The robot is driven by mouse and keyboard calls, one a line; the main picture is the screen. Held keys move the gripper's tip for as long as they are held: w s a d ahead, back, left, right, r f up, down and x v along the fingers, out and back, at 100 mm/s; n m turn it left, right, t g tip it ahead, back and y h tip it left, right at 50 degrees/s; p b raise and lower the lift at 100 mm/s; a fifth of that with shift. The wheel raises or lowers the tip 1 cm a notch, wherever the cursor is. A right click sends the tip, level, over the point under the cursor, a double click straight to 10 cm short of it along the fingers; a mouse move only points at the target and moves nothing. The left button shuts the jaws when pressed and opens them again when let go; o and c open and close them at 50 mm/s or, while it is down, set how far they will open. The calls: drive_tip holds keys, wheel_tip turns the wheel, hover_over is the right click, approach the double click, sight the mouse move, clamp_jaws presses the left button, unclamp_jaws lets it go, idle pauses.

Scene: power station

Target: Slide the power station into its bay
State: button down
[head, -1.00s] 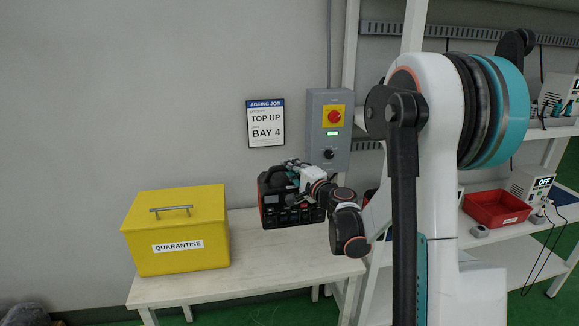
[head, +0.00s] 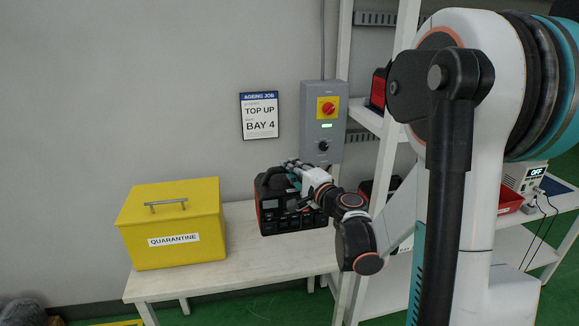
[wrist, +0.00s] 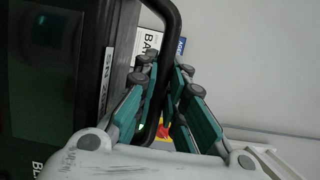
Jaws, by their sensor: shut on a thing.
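The power station (head: 283,220) is a black box with red edges and a black top handle. In the head view it is at the back right of the white table, upright. I cannot tell if its base touches the table top. My gripper (head: 291,167) reaches it from the right and is shut on the handle. The wrist view shows the black handle (wrist: 172,20) between the teal fingers (wrist: 163,85), with the station's dark front (wrist: 45,70) at left. The bay is not clearly identifiable; my arm hides much of the shelving.
A yellow quarantine box (head: 172,225) stands on the table (head: 235,270) at left. A grey switch box (head: 323,125) and a "TOP UP BAY 4" sign (head: 259,116) are on the wall. A white shelf rack (head: 385,160) stands right, with another red-black unit (head: 378,88) above.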

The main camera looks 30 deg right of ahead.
sight(296, 191)
drive_tip(key=shift+s+a+r, duration=0.15)
drive_tip(key=shift+s+a, duration=0.15)
drive_tip(key=shift+s, duration=0.65)
drive_tip(key=shift+s+a+r, duration=0.15)
drive_tip(key=shift+s+a, duration=0.1)
drive_tip(key=shift+s, duration=0.75)
drive_tip(key=shift+s+a+r, duration=0.15)
drive_tip(key=shift+s+a, duration=0.15)
drive_tip(key=shift+s, duration=0.65)
